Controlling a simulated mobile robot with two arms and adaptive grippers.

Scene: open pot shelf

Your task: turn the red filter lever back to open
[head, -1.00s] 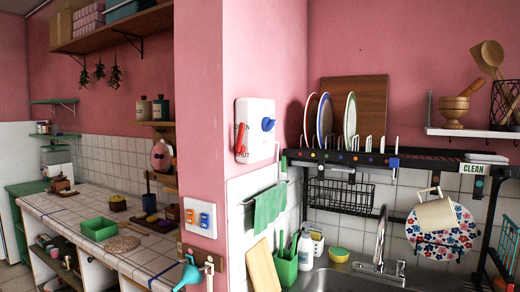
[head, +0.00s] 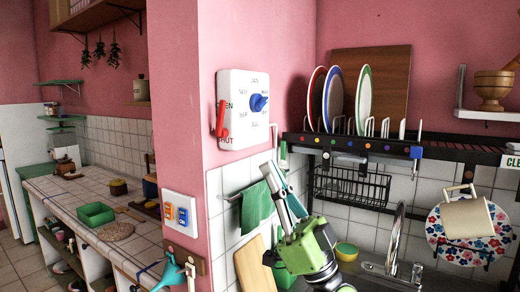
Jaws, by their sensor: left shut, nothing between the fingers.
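The red filter lever (head: 222,112) is on the left edge of the white box (head: 242,108) on the pink wall corner. It stands nearly upright, with its lower end beside the printed word SHUT. It partly covers the word OPEN above that, of which only "EN" shows. A blue knob (head: 258,102) sits on the box's front, with small words around it. My left gripper (head: 270,172), with a green body and pale fingers, is shut and empty. It points up and left, below and right of the box, apart from the lever. My right gripper is not in view.
A green towel (head: 256,205) hangs on a rail below the box, partly behind my left gripper. The dish rack (head: 400,146) with upright plates stands to the right. Orange and blue switches (head: 182,215) are on the wall lower left. The wall around the lever is clear.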

